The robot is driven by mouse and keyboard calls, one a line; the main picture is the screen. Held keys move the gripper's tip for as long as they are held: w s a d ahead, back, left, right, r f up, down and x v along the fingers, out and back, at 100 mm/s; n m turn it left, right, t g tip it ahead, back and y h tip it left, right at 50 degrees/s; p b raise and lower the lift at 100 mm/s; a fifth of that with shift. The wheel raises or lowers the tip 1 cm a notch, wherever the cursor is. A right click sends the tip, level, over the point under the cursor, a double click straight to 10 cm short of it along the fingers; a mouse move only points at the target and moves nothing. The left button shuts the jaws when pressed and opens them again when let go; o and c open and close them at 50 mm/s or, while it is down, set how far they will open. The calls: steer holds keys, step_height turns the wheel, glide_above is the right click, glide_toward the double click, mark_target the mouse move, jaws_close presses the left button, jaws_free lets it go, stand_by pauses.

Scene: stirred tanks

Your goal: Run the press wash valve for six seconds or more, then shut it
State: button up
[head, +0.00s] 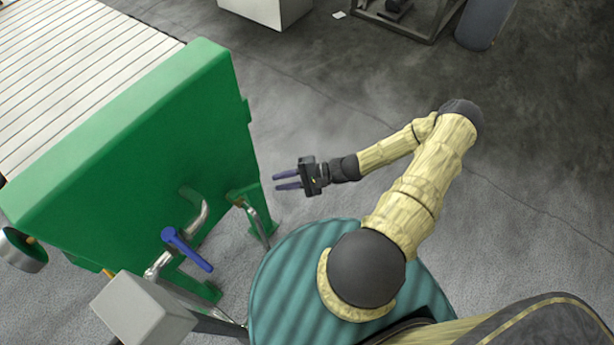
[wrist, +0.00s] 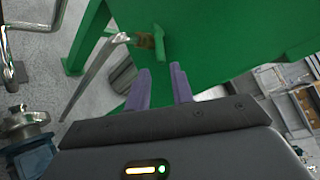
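A valve with a blue lever handle (head: 187,250) sits on a silver pipe at the front of the green press (head: 150,140) in the head view. The lever slants down to the right; I cannot tell from this whether the valve is open or shut. My gripper (head: 287,180) is in the air to the right of the press, its purple-grey fingers pointing left and apart with nothing between them. In the wrist view the fingers (wrist: 159,88) are also apart and empty, with the green press (wrist: 220,40) beyond them. The blue lever does not show clearly in the wrist view.
A grey box (head: 143,312) stands just in front of the valve. Silver pipes (head: 255,217) run down from the press near its right leg. White slatted plates (head: 70,70) lie behind it.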

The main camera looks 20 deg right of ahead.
steer(key=v, duration=0.7)
